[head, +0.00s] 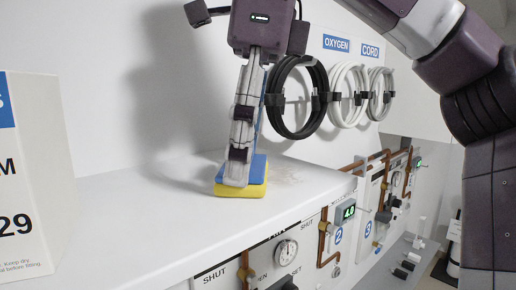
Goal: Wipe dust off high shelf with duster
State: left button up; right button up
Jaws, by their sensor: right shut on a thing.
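The duster, a block with a yellow underside and blue upper part (255,188), rests on the white high shelf (150,222), apparently touching its top. My right gripper (238,168) points down from above and is shut on the duster, hiding part of its blue body. A faint tan patch of dust (288,173) lies on the shelf just right of the duster. My left gripper is not in view.
A white box with printed labels (30,175) stands on the shelf at the left. Coiled black hose (322,98) and white coils (340,98) hang on the wall behind. Below the shelf edge are gauges (286,250), copper pipes and valves.

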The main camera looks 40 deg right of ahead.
aim_at(186, 198)
jog(key=shift+s+a, duration=0.1)
jog(key=shift+a, duration=2.2)
jog(key=shift+s+a+f, duration=0.1)
jog(key=shift+s+a, duration=0.1)
jog(key=shift+a, duration=1.2)
jog(key=shift+w+a, duration=0.15)
jog(key=shift+w, duration=0.8)
jog(key=shift+w+d, duration=0.2)
jog(key=shift+d, duration=3.3)
jog(key=shift+w+d, duration=0.2)
jog(key=shift+d, duration=1.6)
